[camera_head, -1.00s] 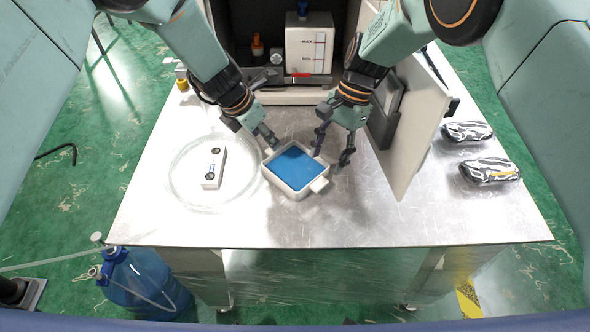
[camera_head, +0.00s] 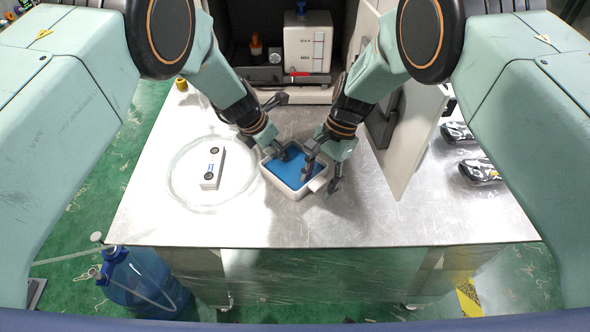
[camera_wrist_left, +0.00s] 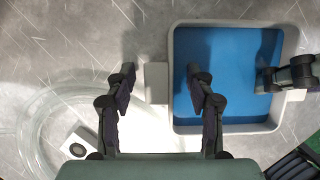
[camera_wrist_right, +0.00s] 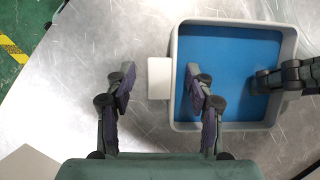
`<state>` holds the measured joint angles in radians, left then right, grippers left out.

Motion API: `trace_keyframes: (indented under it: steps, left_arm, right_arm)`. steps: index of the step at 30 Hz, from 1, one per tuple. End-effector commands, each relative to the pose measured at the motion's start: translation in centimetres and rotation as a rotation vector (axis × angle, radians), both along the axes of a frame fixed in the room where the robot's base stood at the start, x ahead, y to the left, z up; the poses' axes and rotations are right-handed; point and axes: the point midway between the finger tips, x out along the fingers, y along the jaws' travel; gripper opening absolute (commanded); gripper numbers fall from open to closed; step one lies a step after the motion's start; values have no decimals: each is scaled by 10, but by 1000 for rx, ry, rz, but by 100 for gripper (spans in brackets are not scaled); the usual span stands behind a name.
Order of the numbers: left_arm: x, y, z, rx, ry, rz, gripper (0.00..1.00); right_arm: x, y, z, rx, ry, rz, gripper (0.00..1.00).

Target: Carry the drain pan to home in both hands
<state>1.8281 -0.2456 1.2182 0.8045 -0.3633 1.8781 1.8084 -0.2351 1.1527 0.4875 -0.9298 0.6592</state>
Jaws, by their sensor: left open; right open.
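The drain pan (camera_head: 285,188) is a white square pan with blue inside and a tab handle on each of two opposite sides. It sits on the metal table between my two grippers. My left gripper (camera_head: 272,125) is open at its back left; in the left wrist view the open fingers (camera_wrist_left: 160,90) are on either side of a white tab (camera_wrist_left: 156,83). My right gripper (camera_head: 322,168) is open at its right side; in the right wrist view its fingers (camera_wrist_right: 160,90) are around the other tab (camera_wrist_right: 158,78). One finger of each gripper is over the blue inside. Contact cannot be told.
A clear round coil or dish (camera_head: 183,197) with a small white block (camera_head: 213,168) lies left of the pan. An open machine door (camera_head: 415,140) stands at right. A white container (camera_head: 308,45) stands in the dark machine behind. Wrapped black-and-white items (camera_head: 480,170) lie far right. The front table is clear.

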Motion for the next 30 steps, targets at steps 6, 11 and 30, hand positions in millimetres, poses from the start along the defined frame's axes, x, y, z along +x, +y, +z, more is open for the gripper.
trace_keyframes:
  steps: [6, 11, 30]
  left_arm:
    - [1, -1, -3, 0, 0, 1, 54]
    - [1, -1, -3, 0, 0, 1, 52]
    - [1, 0, -3, 1, -1, 0, 0]
  right_arm:
    - [0, 1, -3, 0, -2, 1, 54]
    - [-1, 1, -3, 0, -1, 1, 52]
    - [-1, 1, -3, 0, 0, 1, 0]
